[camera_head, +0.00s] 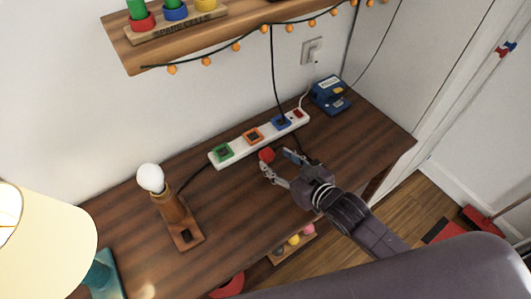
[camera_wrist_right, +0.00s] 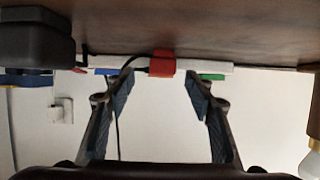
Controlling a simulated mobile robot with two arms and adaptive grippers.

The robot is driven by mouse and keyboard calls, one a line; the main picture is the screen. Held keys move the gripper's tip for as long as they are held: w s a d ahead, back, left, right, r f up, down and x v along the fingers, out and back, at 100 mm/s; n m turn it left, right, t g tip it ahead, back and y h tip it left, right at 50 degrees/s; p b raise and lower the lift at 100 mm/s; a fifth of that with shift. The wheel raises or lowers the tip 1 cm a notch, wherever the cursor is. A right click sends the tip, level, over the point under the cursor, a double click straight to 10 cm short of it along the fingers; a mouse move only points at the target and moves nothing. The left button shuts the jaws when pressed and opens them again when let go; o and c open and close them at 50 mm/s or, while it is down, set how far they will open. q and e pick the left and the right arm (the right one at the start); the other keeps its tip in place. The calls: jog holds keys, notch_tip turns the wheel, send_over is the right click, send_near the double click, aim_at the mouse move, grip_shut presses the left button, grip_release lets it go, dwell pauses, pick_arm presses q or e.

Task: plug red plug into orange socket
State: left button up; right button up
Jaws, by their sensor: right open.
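The red plug (camera_head: 267,155) lies on the dark wooden table just in front of the white power strip (camera_head: 220,162). The orange socket (camera_head: 252,135) is in the middle of the strip, behind the plug; nothing is seen in it. My right gripper (camera_head: 277,161) is open, low over the table, its fingers pointing at the strip. In the right wrist view, which looks upside down, the red plug (camera_wrist_right: 162,64) shows between the open fingers, apart from both, with a black cord beside it. The orange socket is not visible there. My left gripper is not in view.
The strip also has a green socket (camera_head: 222,152) and a blue socket (camera_head: 280,121) with a black cord. A bulb lamp (camera_head: 172,205) stands left, a blue device (camera_head: 330,94) back right. A shelf (camera_head: 190,40) with string lights overhangs.

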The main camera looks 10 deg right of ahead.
aim_at(268, 154)
jog(key=shift+w+a, duration=0.2)
jog(key=shift+w, duration=0.25)
jog(key=x, duration=0.3)
jog(key=shift+w+a+p, duration=0.25)
jog(key=shift+a+p, duration=0.05)
jog(key=shift+p, duration=0.05)
jog(key=shift+w+a+f, duration=0.1)
jog(key=shift+w+f, duration=0.1)
jog(key=shift+w, duration=0.05)
jog(key=shift+w+f, duration=0.1)
jog(key=shift+w, duration=0.05)
grip_shut()
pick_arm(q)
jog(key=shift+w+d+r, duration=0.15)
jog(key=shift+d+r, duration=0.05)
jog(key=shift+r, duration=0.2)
